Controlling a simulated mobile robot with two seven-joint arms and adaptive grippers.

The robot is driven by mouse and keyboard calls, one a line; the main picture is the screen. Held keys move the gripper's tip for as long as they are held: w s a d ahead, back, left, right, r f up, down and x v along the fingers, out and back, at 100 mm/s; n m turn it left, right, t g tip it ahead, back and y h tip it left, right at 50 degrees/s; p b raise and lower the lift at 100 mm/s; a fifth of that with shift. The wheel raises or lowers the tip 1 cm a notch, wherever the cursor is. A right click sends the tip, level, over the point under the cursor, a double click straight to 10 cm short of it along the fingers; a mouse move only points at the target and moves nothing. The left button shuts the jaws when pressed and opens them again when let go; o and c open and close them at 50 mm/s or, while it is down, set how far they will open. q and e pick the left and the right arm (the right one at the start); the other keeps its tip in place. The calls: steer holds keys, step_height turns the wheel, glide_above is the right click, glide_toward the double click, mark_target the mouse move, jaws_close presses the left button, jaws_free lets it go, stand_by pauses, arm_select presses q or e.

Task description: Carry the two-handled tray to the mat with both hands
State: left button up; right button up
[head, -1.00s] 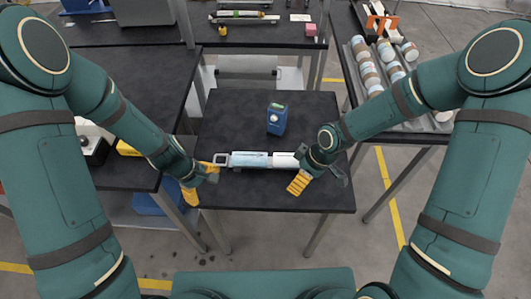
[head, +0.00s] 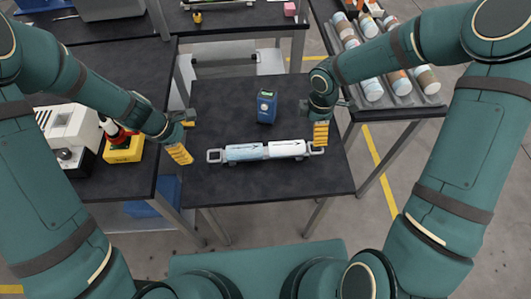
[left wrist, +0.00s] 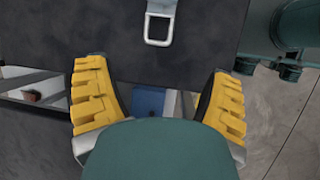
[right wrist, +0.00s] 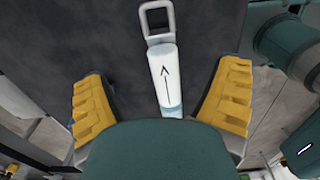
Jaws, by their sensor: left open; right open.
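The two-handled tray (head: 235,161) is a slim grey frame on the black table, bearing white and pale-blue tubes (head: 285,149). Its left handle (head: 214,156) and right handle (head: 318,148) stick out at its ends. My left gripper (head: 184,139) is open and empty, left of the left handle; in the left wrist view that handle (left wrist: 158,28) lies beyond the fingers. My right gripper (head: 321,121) is open, its yellow finger over or beside the right handle; I cannot tell if they touch. In the right wrist view a handle (right wrist: 157,22) and an arrow-marked tube show. I cannot make out a mat.
A blue device (head: 267,107) stands on the table behind the tray. A side table at right holds a rack of several capped cylinders (head: 372,88). The left bench has a white machine (head: 68,133) and a yellow-based item (head: 123,149). The table's front strip is clear.

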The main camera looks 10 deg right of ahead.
mark_target(223, 159)
arm_select(q)
steer(key=x, duration=1.2)
steer(key=shift+w+d+f, duration=0.1)
steer(key=shift+f, duration=0.3)
arm_select(e)
step_height(223, 159, down, 13)
steer(key=shift+r, duration=0.15)
arm_select(q)
steer(key=c, duration=1.2)
arm_select(e)
steer(key=c, duration=1.2)
arm_select(q)
steer(key=shift+c, duration=0.4)
arm_select(e)
steer(key=shift+c, duration=1.4)
steer(key=shift+w, duration=0.1)
